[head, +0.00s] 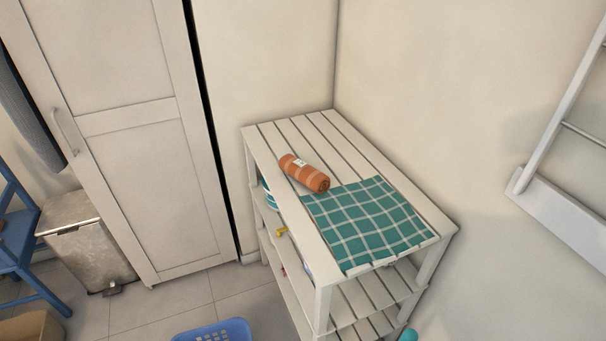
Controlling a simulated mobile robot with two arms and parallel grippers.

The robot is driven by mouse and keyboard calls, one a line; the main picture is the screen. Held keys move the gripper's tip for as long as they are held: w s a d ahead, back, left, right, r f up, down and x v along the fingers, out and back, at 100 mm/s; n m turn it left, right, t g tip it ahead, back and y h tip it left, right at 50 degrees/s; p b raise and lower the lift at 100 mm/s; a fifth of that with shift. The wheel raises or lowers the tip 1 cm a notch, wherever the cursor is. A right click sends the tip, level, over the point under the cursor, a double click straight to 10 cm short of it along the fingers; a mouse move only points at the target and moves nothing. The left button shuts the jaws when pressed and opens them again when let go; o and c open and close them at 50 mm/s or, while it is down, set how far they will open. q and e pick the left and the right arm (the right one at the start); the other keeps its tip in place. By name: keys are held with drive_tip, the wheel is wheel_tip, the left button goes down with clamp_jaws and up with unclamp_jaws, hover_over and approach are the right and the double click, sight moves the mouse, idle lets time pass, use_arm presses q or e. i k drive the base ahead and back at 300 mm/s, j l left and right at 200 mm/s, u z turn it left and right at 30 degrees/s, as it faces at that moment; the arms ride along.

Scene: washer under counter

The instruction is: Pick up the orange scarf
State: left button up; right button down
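The orange scarf (316,181) is rolled into a cylinder with lighter stripes and a small white label. It lies on the slatted top of a white shelf unit (335,146), near the left edge. Its near end is beside or touching the corner of a teal checked cloth (368,222) spread flat on the same top. Neither of my grippers shows in the head view.
The shelf unit stands in a wall corner; its lower shelves hold partly hidden items. A tall white cabinet (125,130), metal bin (88,250) and blue chair (22,240) are at left. A blue basket (222,332) sits on the floor. A white rack (560,205) hangs at right.

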sight(313, 179)
drive_tip(key=k+u, duration=0.15)
drive_tip(key=u, duration=0.3)
drive_tip(key=k+j+u, duration=0.1)
drive_tip(key=u, duration=0.4)
drive_tip(key=k+j, duration=0.05)
drive_tip(key=k, duration=0.05)
